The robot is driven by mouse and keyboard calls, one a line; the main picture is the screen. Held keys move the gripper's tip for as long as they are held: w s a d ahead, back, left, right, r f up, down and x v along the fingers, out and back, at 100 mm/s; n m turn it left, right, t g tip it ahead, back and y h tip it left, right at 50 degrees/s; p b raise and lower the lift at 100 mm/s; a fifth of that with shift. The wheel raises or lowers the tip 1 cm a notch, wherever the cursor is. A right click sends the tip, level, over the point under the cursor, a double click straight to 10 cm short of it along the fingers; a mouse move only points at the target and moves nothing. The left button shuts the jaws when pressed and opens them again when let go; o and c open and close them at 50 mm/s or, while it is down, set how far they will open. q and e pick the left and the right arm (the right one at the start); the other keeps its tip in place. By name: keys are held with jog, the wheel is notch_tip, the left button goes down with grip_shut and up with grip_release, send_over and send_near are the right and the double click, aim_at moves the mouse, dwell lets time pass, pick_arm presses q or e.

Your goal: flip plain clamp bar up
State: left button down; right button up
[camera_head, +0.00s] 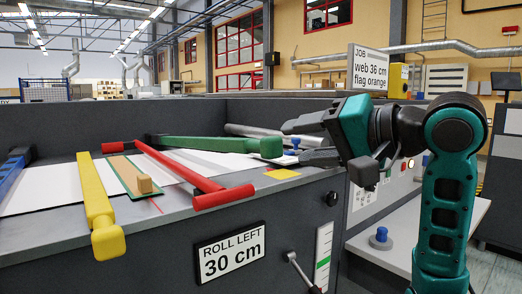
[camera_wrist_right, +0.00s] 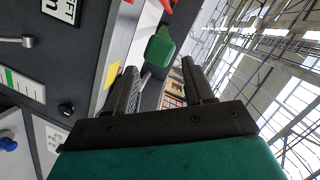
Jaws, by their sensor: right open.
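No bar carries a readable name, so I cannot tell for sure which is the plain clamp bar. Across the white web (camera_head: 60,190) lie a yellow bar (camera_head: 97,200), a red bar (camera_head: 170,167) and a green bar (camera_head: 205,144). A grey metal bar (camera_head: 245,131) lies behind the green one. My right gripper (camera_head: 298,141) is open and empty at the right end of the green bar, fingers pointing left. In the right wrist view the green end (camera_wrist_right: 160,48) shows beyond and between the open fingers (camera_wrist_right: 160,78). My left gripper is out of view.
A blue bar (camera_head: 12,172) is at the far left. A sign reads "ROLL LEFT 30 cm" (camera_head: 230,252); a job sign (camera_head: 368,70) stands behind my right arm. A lever (camera_head: 303,272) sticks out in front.

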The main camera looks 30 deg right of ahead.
aim_at(248, 149)
jog(key=b+x, duration=0.1)
jog(key=x, duration=0.8)
jog(key=shift+w+a+f, duration=0.1)
jog(key=shift+w+f, duration=0.05)
jog(key=shift+w, duration=0.15)
grip_shut()
